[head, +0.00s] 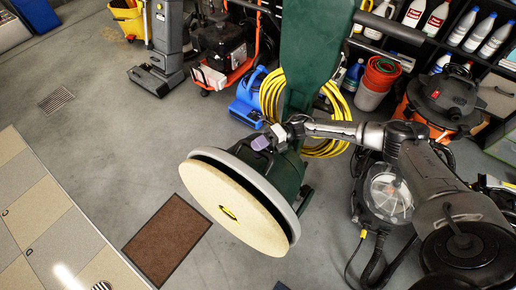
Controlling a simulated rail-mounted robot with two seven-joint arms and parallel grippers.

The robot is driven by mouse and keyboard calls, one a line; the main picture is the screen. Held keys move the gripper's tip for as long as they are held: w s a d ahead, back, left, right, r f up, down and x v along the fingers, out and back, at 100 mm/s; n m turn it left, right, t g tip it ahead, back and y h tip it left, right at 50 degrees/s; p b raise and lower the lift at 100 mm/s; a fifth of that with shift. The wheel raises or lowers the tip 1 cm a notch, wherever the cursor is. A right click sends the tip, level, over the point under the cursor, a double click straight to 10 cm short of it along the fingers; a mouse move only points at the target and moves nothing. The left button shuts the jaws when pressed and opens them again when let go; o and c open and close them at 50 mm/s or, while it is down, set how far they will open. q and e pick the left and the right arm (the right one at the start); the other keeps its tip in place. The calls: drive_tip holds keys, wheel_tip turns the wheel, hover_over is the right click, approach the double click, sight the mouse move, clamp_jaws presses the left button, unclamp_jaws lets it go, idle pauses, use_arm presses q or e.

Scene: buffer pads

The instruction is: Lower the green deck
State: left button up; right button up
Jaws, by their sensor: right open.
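The green floor machine (312,45) stands in the middle of the head view with its deck tipped up. A round beige pad (232,205) with a small yellow mark at its centre faces outward on the deck's grey rim (272,182). The dark green deck housing (286,172) shows behind the rim. My right arm reaches in from the right, and its gripper (272,140) is open at the upper edge of the deck. I cannot tell whether it touches the deck. My left gripper is not in view.
A brown mat (167,238) lies on the grey floor, left of the pad. A yellow hose coil (272,92), a blue blower (248,98) and a grey-black vacuum (385,195) stand close around the machine. Shelves with bottles (480,32) are at the upper right.

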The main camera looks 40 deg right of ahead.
drive_tip(key=shift+a, duration=0.2)
clamp_jaws()
idle(0.4)
